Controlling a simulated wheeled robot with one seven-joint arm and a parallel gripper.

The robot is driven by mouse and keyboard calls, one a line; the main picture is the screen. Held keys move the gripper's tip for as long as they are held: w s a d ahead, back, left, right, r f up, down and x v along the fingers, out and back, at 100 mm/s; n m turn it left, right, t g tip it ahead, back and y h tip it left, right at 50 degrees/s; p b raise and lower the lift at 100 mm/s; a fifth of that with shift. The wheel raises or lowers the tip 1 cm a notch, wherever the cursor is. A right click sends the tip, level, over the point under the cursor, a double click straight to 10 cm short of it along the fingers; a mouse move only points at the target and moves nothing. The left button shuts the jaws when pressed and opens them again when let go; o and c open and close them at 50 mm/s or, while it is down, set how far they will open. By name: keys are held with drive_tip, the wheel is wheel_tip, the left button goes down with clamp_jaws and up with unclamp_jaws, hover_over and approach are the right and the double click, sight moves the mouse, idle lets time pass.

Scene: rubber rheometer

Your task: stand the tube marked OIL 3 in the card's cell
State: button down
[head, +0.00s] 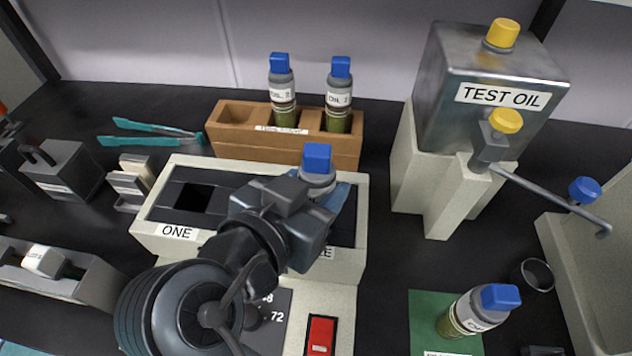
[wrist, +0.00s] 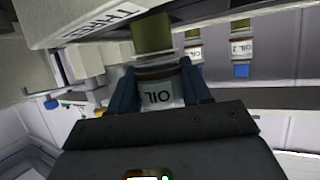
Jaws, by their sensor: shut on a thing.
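My gripper (head: 322,190) is shut on a blue-capped tube (head: 317,170) above the right part of the pale block (head: 150,240). In the wrist view the held tube (wrist: 155,88) appears upside down; its label reads OIL, with the number hidden. Its olive lower part is close to the block's edge by the THREE label (wrist: 105,22); I cannot tell whether it enters a cell. The block's cell ONE (head: 190,198) is open and empty at the left. My arm hides the middle of the block. I cannot make out a card that names a cell.
A wooden rack (head: 228,140) behind the block holds two blue-capped tubes (head: 283,95) (head: 339,98). Another capped tube (head: 475,310) is on a green mat (head: 425,305) at lower right. The TEST OIL can (head: 480,115) stands on a pedestal to the right, its spout reaching right.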

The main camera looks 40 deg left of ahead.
drive_tip(key=shift+f+b, duration=0.45)
drive_tip(key=shift+f, duration=0.25)
drive_tip(key=shift+c, duration=2.1)
unclamp_jaws()
drive_tip(key=shift+v, duration=3.9)
drive_tip(key=shift+r, duration=0.1)
